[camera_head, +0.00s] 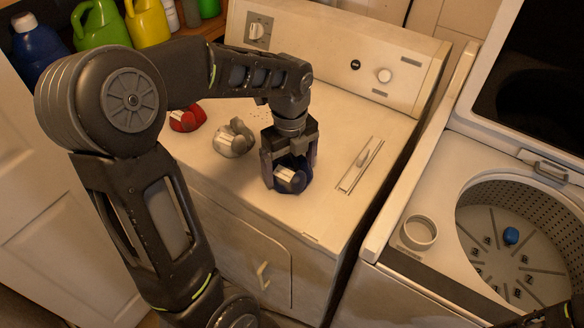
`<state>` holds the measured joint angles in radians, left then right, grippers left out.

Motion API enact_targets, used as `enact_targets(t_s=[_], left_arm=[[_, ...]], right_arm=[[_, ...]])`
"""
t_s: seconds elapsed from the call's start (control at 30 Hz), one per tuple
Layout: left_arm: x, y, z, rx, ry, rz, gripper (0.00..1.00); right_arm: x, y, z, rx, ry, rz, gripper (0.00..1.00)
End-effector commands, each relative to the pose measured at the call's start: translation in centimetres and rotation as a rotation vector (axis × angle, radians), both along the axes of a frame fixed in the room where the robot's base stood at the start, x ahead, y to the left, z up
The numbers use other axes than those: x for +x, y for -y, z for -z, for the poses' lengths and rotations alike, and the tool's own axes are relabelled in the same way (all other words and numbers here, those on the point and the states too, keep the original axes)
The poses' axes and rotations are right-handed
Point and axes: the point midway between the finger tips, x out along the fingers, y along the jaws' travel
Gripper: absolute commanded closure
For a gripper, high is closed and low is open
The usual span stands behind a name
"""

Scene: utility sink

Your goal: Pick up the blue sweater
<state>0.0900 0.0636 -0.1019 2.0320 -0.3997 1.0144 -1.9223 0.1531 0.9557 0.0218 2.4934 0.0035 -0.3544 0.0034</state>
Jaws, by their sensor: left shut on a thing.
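The blue sweater (297,184) is a small dark blue bundle with a white label, on top of the dryer (330,205). My left gripper (290,172) points down over it and is shut on it, with a finger on either side. The fingers hide part of the bundle. It sits at or very close to the dryer top; I cannot tell whether it touches. A dark part of my right arm shows at the bottom right corner, and its gripper state cannot be made out.
A red bundle (187,118) and a grey-white bundle (233,140) lie left of the gripper. At right, the open washer (398,250) has a small blue thing (511,235) in its drum. Bottles, including a green one (101,27), stand behind my left arm.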

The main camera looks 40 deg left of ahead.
Motion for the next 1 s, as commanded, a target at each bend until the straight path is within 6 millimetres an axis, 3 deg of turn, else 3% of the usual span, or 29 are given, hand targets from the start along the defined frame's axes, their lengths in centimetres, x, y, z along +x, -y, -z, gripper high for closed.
enact_targets(t_s=[0.27,0.7,1.0], left_arm=[[0.1,0.0,-0.9,0.0,0.004,0.0,0.62],[0.1,0.0,-8.4,0.001,0.004,0.0,0.62],[0.0,0.0,-10.1,0.0,0.0,0.0,0.62]], right_arm=[[0.0,0.0,0.1,0.0,0.0,0.0,0.64],[0.1,0.0,0.7,0.002,0.003,-0.001,0.64],[0.1,0.0,0.7,0.003,0.003,-0.001,0.64]])
